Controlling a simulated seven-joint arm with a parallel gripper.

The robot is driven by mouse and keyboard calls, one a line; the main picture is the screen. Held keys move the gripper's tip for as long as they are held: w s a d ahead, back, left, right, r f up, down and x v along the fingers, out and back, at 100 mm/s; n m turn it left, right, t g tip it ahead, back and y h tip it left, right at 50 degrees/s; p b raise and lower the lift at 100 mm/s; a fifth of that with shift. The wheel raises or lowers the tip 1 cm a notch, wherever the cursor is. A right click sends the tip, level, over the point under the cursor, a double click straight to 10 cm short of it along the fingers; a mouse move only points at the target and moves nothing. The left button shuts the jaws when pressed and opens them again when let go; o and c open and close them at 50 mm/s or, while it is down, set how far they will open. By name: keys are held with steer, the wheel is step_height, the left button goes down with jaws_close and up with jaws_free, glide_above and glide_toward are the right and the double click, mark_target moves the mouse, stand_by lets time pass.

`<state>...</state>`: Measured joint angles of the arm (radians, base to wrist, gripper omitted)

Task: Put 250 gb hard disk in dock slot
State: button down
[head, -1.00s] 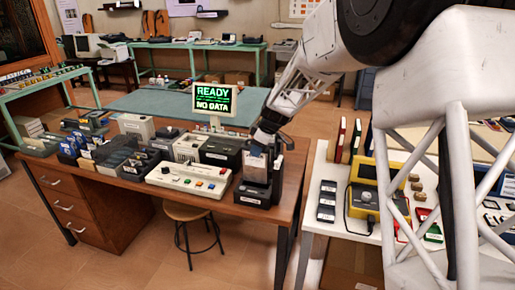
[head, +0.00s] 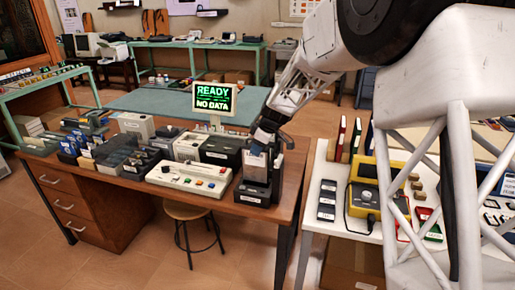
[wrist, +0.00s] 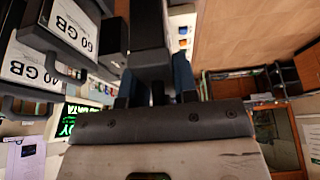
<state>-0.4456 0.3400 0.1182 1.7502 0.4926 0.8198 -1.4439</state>
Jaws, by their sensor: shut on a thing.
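The dock (head: 253,194) is a black unit with a white front label, at the right end of the wooden desk. A grey-faced upright disk (head: 256,166) stands at its top; I cannot read a capacity on it. My gripper (head: 266,136) reaches down from the upper right and is shut on the top of this disk. In the wrist view, the two fingers (wrist: 156,90) close around a dark block (wrist: 151,62). I cannot tell how deep the disk sits in the slot, as its lower end is hidden.
A beige control box (head: 188,180) with coloured buttons sits left of the dock. A monitor (head: 214,101) reads "READY" and "NO DATA". Drives and boxes crowd the desk's left. A white table (head: 325,237) with a yellow device (head: 363,185) stands right, across a gap.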

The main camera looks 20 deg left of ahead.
mark_target(258, 160)
steer(key=shift+f, duration=0.7)
stand_by(1.5)
steer(key=shift+f, duration=2.1)
steer(key=c, duration=0.8)
jaws_free()
steer(key=shift+r, duration=4)
